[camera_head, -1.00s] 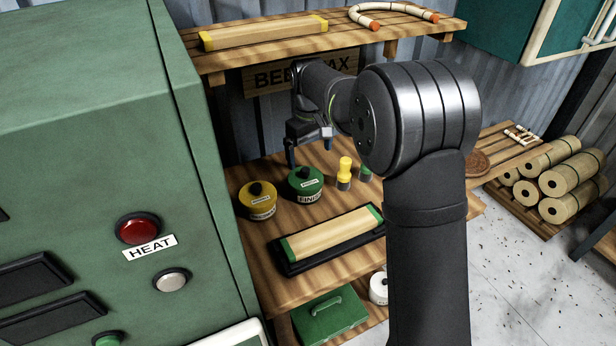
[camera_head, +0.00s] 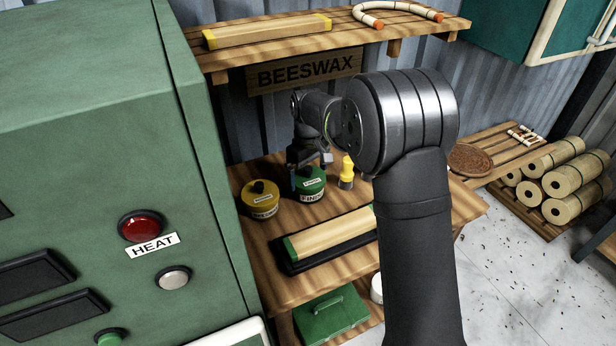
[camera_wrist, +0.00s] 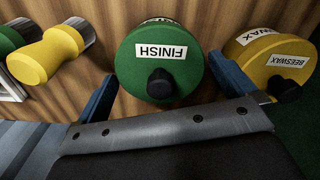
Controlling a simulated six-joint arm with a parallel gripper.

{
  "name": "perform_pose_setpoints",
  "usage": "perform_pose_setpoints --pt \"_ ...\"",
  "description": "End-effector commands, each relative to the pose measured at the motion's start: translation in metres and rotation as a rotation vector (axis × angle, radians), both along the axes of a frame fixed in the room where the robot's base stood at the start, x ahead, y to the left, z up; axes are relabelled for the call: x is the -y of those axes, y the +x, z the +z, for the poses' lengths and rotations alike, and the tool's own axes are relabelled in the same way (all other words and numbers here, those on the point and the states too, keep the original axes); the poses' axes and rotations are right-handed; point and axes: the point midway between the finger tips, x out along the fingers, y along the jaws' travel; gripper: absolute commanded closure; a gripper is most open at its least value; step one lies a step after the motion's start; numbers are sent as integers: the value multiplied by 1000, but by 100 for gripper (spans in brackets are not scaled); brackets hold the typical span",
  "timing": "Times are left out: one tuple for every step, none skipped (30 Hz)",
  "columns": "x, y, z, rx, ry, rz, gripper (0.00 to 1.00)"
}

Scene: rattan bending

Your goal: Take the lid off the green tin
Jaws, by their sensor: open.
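The green tin (camera_head: 311,188) stands on the wooden bench, its green lid (camera_head: 309,174) on top with a dark knob. In the wrist view the lid (camera_wrist: 143,66) fills the middle, with a FINISH label and a black knob (camera_wrist: 160,84). My gripper (camera_head: 308,166) is just above the green tin, reaching down from behind. In the wrist view my gripper (camera_wrist: 160,88) is open, its blue fingers on either side of the lid. I cannot tell whether either finger touches it.
A yellow BEESWAX tin (camera_head: 261,200) stands close at the left. A yellow-handled tool (camera_head: 346,172) stands at the right. A black tray (camera_head: 297,266) with a wooden block lies in front. A shelf (camera_head: 224,69) hangs above the bench.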

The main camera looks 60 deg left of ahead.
Motion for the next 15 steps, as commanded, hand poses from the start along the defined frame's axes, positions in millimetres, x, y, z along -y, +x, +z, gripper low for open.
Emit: perform_pose_setpoints --pt "0 0 0 0 0 0 0" --pt "0 0 0 0 0 0 0" --pt "0 0 0 0 0 0 8" --pt "0 0 0 0 0 0 14" --pt "0 0 0 0 0 0 20" --pt "0 0 0 0 0 0 28" --pt "0 0 0 0 0 0 31" --pt "0 0 0 0 0 0 31" --pt "0 0 0 0 0 0 32" --pt "0 0 0 0 0 0 32" --pt "0 0 0 0 0 0 32" --pt "0 0 0 0 0 0 32" --pt "0 0 1 0 0 0 32" --pt "0 0 1 0 0 0 32" --pt "0 0 1 0 0 0 32"
